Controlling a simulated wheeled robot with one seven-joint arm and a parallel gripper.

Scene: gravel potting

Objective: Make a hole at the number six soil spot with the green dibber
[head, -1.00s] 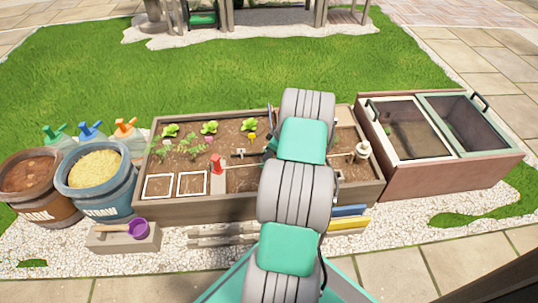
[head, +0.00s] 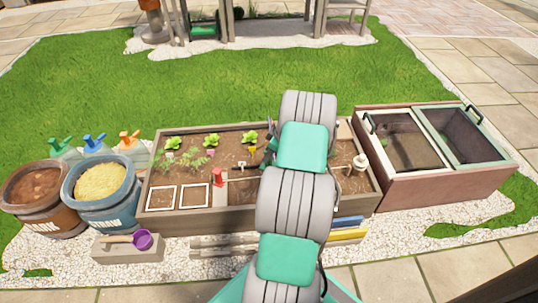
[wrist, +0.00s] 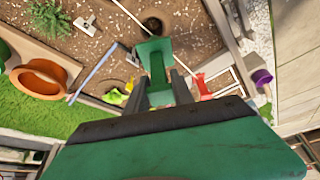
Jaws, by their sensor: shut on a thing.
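The green dibber (wrist: 155,62) is between the fingers of my gripper (wrist: 158,92) in the wrist view, which are shut on it. Its upper part shows as a flat green piece over the soil. A dark round hole or hollow (wrist: 152,25) lies in the soil just beyond it. I cannot tell whether the dibber's tip touches soil. The planter bed (head: 160,222) stands in the middle of the head view, and my arm covers part of it. No number six is readable, so I cannot tell which spot is the sixth.
A red-topped post (head: 219,178) stands in the bed, and a white-topped post (head: 360,162) stands at its right. Lettuces (head: 211,140) grow along the back. Buckets of soil (head: 42,195) and yellow grain (head: 100,190) stand left. A cold frame (head: 440,188) adjoins the right end.

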